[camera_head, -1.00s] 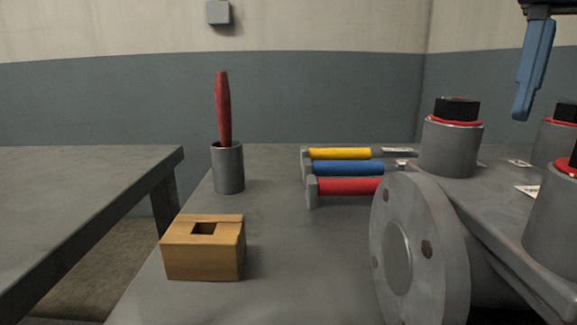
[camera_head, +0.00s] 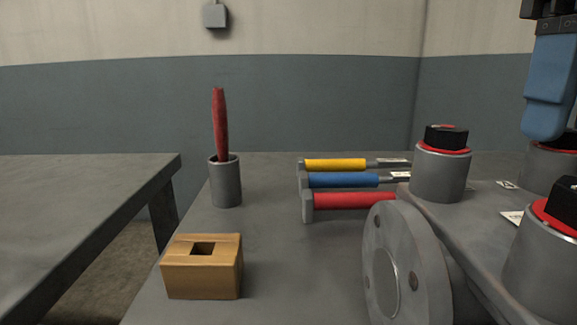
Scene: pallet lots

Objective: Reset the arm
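My gripper (camera_head: 547,125) shows at the upper right edge of the head view. Its blue fingers point down, above the grey cylinders on the right. The fingers overlap from this side, so any gap between them is hidden. I see nothing hanging below the fingertips. The rest of my arm is out of view.
A wooden block (camera_head: 202,268) with a square hole, a grey cup (camera_head: 225,182) holding a red-handled tool (camera_head: 220,125), and yellow, blue and red handles (camera_head: 343,181) lie on the table. A grey flange (camera_head: 405,270) and black-topped cylinders (camera_head: 440,175) crowd the right. Another table (camera_head: 80,200) stands left.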

